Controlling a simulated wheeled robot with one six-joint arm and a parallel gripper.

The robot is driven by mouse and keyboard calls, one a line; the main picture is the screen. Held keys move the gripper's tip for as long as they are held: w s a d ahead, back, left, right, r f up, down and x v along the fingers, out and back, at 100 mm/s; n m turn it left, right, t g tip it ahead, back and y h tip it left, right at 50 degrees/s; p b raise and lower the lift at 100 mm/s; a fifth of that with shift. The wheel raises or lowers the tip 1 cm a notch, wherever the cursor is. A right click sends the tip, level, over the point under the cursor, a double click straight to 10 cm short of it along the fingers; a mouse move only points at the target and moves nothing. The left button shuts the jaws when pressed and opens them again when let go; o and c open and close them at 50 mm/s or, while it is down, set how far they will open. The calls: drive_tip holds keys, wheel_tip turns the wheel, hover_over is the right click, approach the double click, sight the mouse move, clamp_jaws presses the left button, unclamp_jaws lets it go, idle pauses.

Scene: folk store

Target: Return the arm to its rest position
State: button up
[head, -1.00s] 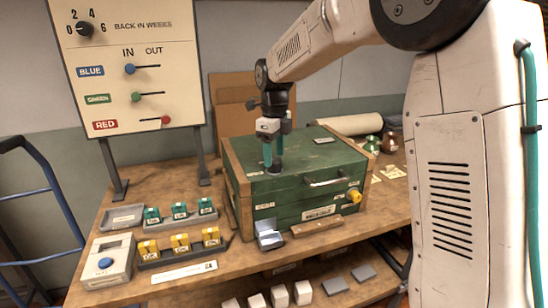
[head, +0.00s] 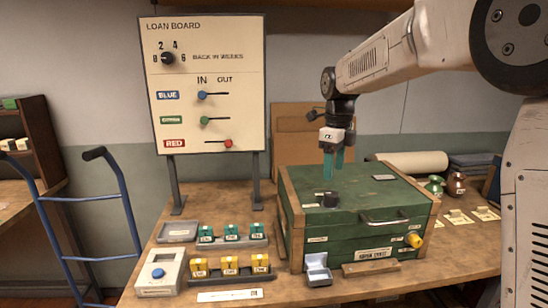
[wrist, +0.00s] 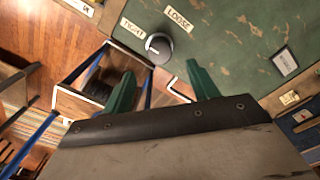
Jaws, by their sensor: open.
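My gripper (head: 333,163) hangs from my raised arm above the left part of the green chest (head: 370,208) in the head view. Its teal fingers point down, apart and empty. A gap shows between the fingers and the black knob (head: 330,200) on the chest's lid. In the wrist view the two teal fingers (wrist: 160,85) stand wide apart. The knob (wrist: 159,46) shows beyond them, between labels reading TIGHT and LOOSE.
A blue hand truck (head: 132,222) stands at left.

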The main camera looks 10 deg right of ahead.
drive_tip(key=shift+f+n, duration=0.15)
drive_tip(key=shift+n, duration=0.85)
drive_tip(key=s+f+n, duration=0.1)
drive_tip(key=n, duration=0.1)
drive_tip(key=s+f+n, duration=0.1)
drive_tip(key=s+n, duration=0.1)
drive_tip(key=n, duration=0.1)
drive_tip(key=shift+s+d+f+g, duration=0.1)
drive_tip(key=shift+f+g, duration=0.1)
drive_tip(key=shift+g, duration=0.2)
drive_tip(key=s+d+f+n+t, duration=0.1)
drive_tip(key=s+d+n+t, duration=0.1)
drive_tip(key=s+n, duration=1.7)
drive_tip(key=s, duration=1.5)
drive_tip(key=shift+s+d, duration=0.35)
drive_tip(key=shift+s, duration=0.05)
